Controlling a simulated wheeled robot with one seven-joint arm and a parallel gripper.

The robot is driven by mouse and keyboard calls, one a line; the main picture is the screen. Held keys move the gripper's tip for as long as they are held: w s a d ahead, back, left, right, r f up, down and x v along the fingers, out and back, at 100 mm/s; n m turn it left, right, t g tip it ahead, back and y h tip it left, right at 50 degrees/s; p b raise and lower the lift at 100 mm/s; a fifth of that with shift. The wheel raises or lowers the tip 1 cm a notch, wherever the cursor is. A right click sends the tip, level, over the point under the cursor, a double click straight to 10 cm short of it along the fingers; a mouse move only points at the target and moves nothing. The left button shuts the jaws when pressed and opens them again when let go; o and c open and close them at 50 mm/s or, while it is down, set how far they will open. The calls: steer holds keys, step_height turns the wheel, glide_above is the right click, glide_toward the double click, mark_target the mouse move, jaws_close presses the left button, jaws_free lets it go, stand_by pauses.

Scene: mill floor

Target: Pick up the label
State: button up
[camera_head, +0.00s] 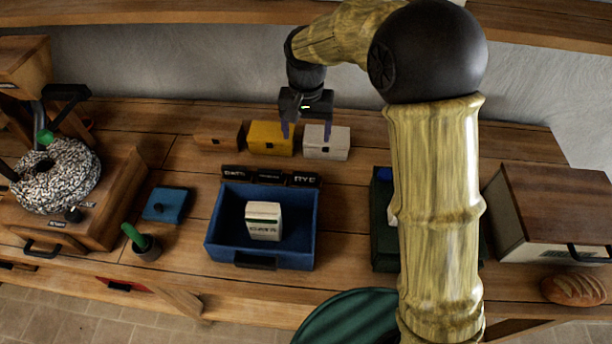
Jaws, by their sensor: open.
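Three small dark label plates with pale lettering stand in a row just behind the blue tray. They are the left label (235,173), the middle label (269,176) and the right label (303,179), which seems to read "RYE". The lettering on the other two is too small to read surely. My gripper (306,131) is open and empty, its fingers pointing down above the back of the bench. In the picture it lies above the right label, over the yellow and white boxes. I cannot tell its exact height.
The blue tray (218,238) holds a white printed carton (263,221). Behind the labels stand a wooden box (217,136), a yellow box (270,138) and a white box (335,143). A stone mill (55,176) is left. My arm partly hides a dark green tray (382,235).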

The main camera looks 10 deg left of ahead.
steer(key=p, duration=0.2)
glide_above(305, 174)
steer(key=f, duration=1.2)
steer(key=shift+s+d+f, duration=0.1)
steer(key=shift+s+d, duration=0.1)
steer(key=shift+f, duration=0.15)
steer(key=f, duration=0.1)
steer(key=f+p, duration=0.1)
steer(key=f, duration=0.2)
steer(key=shift+w+a, duration=0.2)
steer(key=shift+w, duration=0.1)
steer(key=shift+w+d+f, duration=0.1)
steer(key=shift+d+f, duration=0.05)
steer(key=shift+f, duration=0.3)
steer(key=shift+s+a, duration=0.2)
steer(key=shift+d, duration=0.1)
steer(key=c, duration=0.8)
